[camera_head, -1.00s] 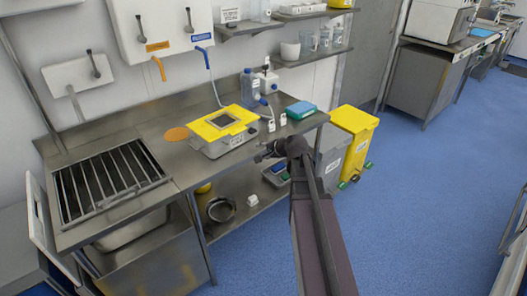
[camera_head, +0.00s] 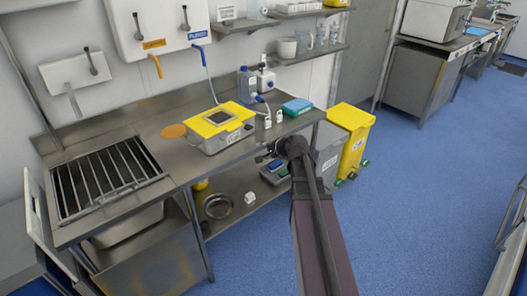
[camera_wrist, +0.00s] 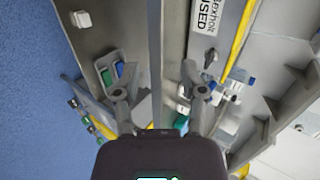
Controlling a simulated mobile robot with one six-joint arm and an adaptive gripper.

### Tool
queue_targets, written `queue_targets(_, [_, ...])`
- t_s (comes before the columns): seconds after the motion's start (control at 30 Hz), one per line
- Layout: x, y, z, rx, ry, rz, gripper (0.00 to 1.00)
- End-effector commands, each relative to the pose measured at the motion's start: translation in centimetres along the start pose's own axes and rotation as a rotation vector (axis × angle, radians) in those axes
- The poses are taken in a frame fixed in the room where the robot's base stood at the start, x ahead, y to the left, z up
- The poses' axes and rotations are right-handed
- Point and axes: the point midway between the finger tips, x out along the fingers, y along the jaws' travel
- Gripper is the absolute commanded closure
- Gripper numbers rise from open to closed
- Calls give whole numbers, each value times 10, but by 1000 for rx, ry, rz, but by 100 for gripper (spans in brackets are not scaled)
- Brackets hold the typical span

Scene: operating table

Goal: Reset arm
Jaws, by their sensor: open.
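My arm reaches up from the bottom of the head view. My gripper (camera_head: 266,156) is at the front edge of the steel table (camera_head: 205,165), small and partly hidden there. In the wrist view my gripper (camera_wrist: 160,92) has its two dark fingers spread apart, with nothing held between them. The edge of the steel table runs between the fingers in that view.
A yellow-topped box (camera_head: 221,124), a blue bottle (camera_head: 248,86) and a teal-topped pack (camera_head: 297,106) stand on the table. A pan (camera_head: 218,206) lies on the lower shelf. A yellow bin (camera_head: 352,140) stands right of my arm. Blue floor (camera_head: 420,220) is clear at right.

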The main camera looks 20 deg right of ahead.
Motion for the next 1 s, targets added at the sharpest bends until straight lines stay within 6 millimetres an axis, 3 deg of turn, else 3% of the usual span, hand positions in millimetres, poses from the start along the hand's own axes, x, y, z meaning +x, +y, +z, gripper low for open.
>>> queue_targets(0.27, [0, 0, 2, -5, -2, 3, 46])
queue_targets(0.47, [-2, 2, 26, -86, -41, 61, 46])
queue_targets(0.77, [-19, 22, 117, -452, -215, 323, 46])
queue_targets(1.0, [-58, 47, 184, -798, -397, 589, 46])
